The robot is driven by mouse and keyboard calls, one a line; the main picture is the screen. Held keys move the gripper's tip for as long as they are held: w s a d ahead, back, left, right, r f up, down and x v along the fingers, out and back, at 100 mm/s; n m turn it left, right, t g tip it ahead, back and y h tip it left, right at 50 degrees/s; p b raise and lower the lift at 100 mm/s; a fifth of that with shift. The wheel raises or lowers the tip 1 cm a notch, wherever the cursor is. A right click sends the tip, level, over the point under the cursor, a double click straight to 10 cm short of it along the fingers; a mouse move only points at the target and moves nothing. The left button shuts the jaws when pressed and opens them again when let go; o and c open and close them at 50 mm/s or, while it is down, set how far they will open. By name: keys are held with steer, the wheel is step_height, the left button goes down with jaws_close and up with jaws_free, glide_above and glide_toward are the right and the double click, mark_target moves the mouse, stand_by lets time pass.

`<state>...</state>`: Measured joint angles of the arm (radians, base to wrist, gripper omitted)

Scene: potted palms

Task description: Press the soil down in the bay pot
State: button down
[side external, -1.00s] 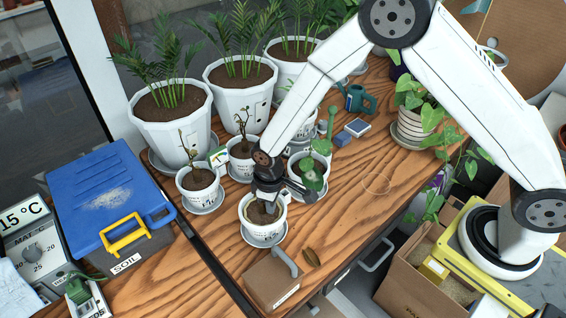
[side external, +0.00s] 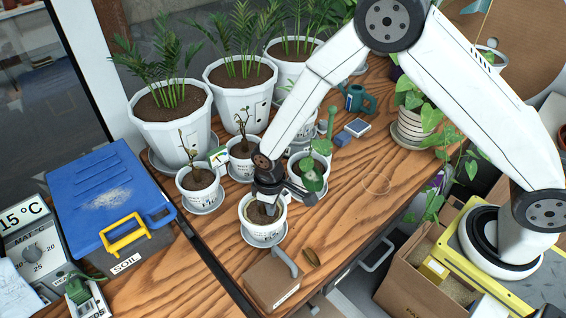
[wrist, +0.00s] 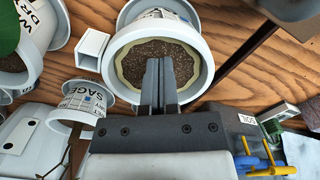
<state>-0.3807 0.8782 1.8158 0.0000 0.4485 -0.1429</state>
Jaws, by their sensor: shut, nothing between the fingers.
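A small white pot of dark soil (side external: 252,212) stands on a saucer near the front edge of the wooden bench, with no plant showing in it. Its label is too small to read, so I cannot confirm it is the bay pot. My gripper (side external: 268,208) points down into this pot, its fingers shut together and empty. In the wrist view the shut fingertips (wrist: 158,62) are inside the rim, over the middle of the brown soil (wrist: 135,62). They are at or very near the soil; I cannot tell whether they press it. They hide part of the soil.
Several small pots, one with a bare-stemmed plant (side external: 198,179), stand close behind. A brown block with a grey handle (side external: 272,284) is in front. A blue-lidded soil bin (side external: 105,190) stands left. Large palm pots (side external: 172,130) line the back.

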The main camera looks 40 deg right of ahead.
steer(key=shift+s+f, duration=0.1)
steer(key=shift+f, duration=0.8)
stand_by(1.0)
steer(key=shift+r, duration=0.15)
step_height(320, 180, up, 9)
stand_by(1.5)
steer(key=s+d+r+m+t, duration=0.1)
steer(key=s+d+r+m, duration=0.2)
steer(key=s+d, duration=0.3)
steer(key=s+d+r+m+t, duration=0.1)
steer(key=s+d+r+m, duration=0.2)
steer(key=s+d+r, duration=0.3)
steer(key=shift+d+t, duration=0.3)
steer(key=shift+d, duration=1.8)
